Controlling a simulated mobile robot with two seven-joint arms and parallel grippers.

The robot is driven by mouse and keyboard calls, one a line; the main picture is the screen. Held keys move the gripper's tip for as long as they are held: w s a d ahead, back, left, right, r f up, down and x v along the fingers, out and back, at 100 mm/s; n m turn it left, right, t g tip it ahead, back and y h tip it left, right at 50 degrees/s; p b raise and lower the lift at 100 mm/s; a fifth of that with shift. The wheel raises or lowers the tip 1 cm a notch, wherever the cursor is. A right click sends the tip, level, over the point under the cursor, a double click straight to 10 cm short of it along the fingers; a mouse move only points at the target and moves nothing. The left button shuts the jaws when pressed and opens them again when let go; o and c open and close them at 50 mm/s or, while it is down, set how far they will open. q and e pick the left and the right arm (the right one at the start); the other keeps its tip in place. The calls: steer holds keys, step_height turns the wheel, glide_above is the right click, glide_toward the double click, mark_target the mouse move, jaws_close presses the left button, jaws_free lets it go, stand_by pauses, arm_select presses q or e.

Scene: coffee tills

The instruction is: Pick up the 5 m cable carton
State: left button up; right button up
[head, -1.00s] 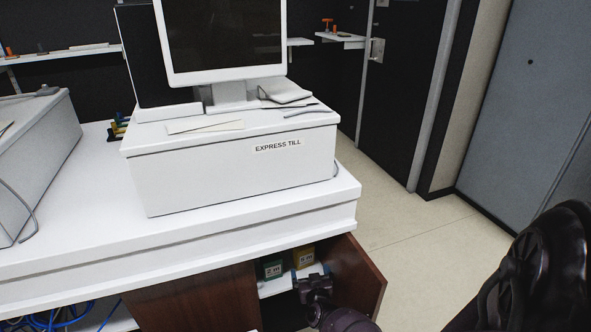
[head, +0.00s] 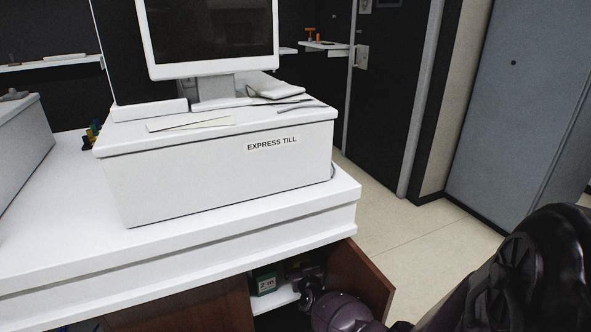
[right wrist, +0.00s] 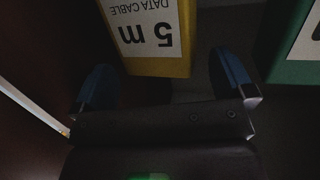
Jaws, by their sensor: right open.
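The 5 m cable carton (right wrist: 152,35) is yellow with a white label reading "5 m DATA CABLE", upside down in the right wrist view. In the head view my right gripper and arm hide it. My right gripper (right wrist: 163,85) is open, its blue fingers apart. The carton's near end lies just ahead of and between the fingertips, with a gap on the right; I cannot tell whether the left finger touches. In the head view the right gripper (head: 306,276) reaches into the open cupboard under the counter. My left gripper is not in view.
A green 2 m carton (head: 265,283) stands to the left in the cupboard; its edge shows at right in the wrist view (right wrist: 297,45). The open brown door (head: 362,280) is close on the right. The white counter (head: 200,240) overhangs the cupboard.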

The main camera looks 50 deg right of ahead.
steer(key=shift+w+d+f, duration=0.35)
steer(key=shift+w+d, duration=0.2)
steer(key=shift+w+r, duration=0.15)
steer(key=shift+r, duration=0.1)
steer(key=c, duration=0.8)
steer(key=shift+r, duration=0.1)
